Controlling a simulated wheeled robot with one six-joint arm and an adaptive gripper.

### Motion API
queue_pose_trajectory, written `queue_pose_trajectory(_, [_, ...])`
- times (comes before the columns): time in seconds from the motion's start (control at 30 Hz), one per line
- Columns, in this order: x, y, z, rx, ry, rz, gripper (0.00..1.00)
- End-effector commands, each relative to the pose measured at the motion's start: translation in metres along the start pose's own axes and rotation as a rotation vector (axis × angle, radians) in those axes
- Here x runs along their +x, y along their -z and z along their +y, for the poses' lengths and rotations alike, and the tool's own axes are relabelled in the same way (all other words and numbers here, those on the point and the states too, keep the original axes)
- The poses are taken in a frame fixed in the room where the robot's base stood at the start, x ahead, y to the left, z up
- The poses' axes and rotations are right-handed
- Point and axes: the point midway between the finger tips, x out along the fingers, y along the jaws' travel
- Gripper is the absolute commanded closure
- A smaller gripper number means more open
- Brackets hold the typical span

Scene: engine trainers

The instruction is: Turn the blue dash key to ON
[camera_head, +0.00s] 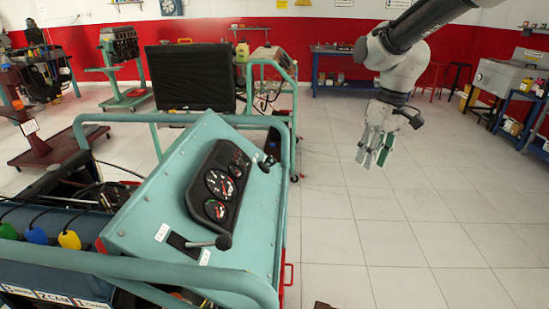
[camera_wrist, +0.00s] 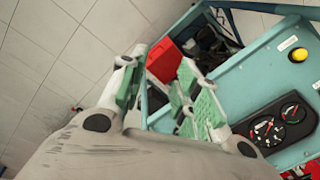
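The teal dash panel (camera_head: 150,215) of an engine trainer is at the left centre in the head view, with a black gauge cluster (camera_head: 219,184) on it. A small dark fitting (camera_head: 266,163) sits at the panel's upper right; I cannot tell whether it is the key.
A teal tube rail (camera_head: 180,268) runs in front of the panel. A lever with a dark knob (camera_head: 223,242) sticks up from the panel. In the wrist view, a red box (camera_wrist: 164,60) and a yellow button (camera_wrist: 298,55) show. Tiled floor (camera_head: 400,240) lies clear at right.

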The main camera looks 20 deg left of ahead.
Motion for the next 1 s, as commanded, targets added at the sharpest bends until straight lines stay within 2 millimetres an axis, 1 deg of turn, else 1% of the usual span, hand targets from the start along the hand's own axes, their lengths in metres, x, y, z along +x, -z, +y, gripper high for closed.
queue_pose_trajectory(0.03, [0.021, 0.034, -0.017, -0.078, 0.019, -0.009, 0.68])
queue_pose_trajectory(0.07, [0.031, 0.051, -0.025, -0.124, 0.029, -0.009, 0.68])
queue_pose_trajectory(0.1, [0.044, 0.073, -0.038, -0.185, 0.044, -0.006, 0.68])
queue_pose_trajectory(0.17, [0.062, 0.104, -0.056, -0.276, 0.063, 0.003, 0.68])
queue_pose_trajectory(0.2, [0.073, 0.123, -0.067, -0.335, 0.076, 0.013, 0.68])
queue_pose_trajectory(0.27, [0.087, 0.15, -0.083, -0.426, 0.094, 0.035, 0.68])
queue_pose_trajectory(0.3, [0.095, 0.168, -0.093, -0.489, 0.104, 0.055, 0.68])
queue_pose_trajectory(0.37, [0.098, 0.195, -0.104, -0.584, 0.115, 0.098, 0.68])
queue_pose_trajectory(0.4, [0.093, 0.211, -0.107, -0.643, 0.118, 0.135, 0.68])
queue_pose_trajectory(0.43, [0.086, 0.222, -0.11, -0.692, 0.116, 0.166, 0.68])
queue_pose_trajectory(0.5, [0.061, 0.242, -0.119, -0.8, 0.107, 0.237, 0.68])
queue_pose_trajectory(0.57, [0.053, 0.248, -0.123, -0.876, 0.102, 0.264, 0.68])
queue_pose_trajectory(0.7, [0.054, 0.246, -0.124, -0.992, 0.098, 0.272, 0.68])
queue_pose_trajectory(0.77, [0.056, 0.247, -0.125, -1.017, 0.095, 0.273, 0.68])
queue_pose_trajectory(0.87, [0.066, 0.248, -0.127, -1.029, 0.094, 0.273, 0.68])
queue_pose_trajectory(1.0, [0.089, 0.252, -0.132, -1.028, 0.094, 0.271, 0.68])
